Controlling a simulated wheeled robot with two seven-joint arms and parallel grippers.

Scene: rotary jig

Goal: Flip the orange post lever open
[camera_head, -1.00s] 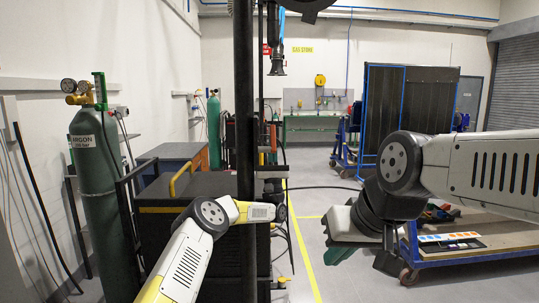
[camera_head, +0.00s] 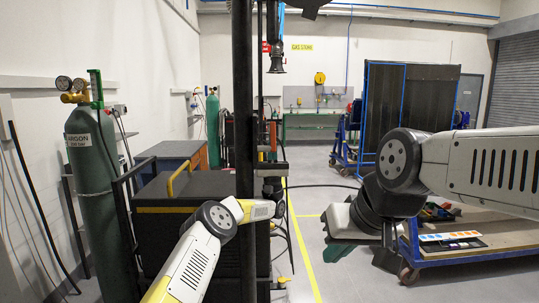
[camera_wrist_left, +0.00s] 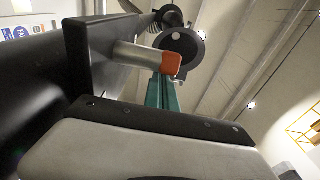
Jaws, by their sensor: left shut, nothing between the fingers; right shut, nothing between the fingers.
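In the left wrist view, the lever shows as a short silver rod with an orange end cap (camera_wrist_left: 171,63). It sticks out to the right from a black plate (camera_wrist_left: 88,55). My left gripper (camera_wrist_left: 163,92) is shut and empty; its teal fingers show just below and behind the orange cap. I cannot tell whether they touch it. In the head view the left arm reaches to the dark upright post (camera_head: 244,110), and its fingers and the lever cannot be made out there. My right gripper (camera_head: 345,252) is shut and empty, held low to the right of the post.
A green argon cylinder (camera_head: 93,170) stands at the left, beside a black cabinet (camera_head: 160,225). A blue cart (camera_head: 470,252) stands at the right behind my right arm. The floor (camera_head: 308,190) between post and cart is open.

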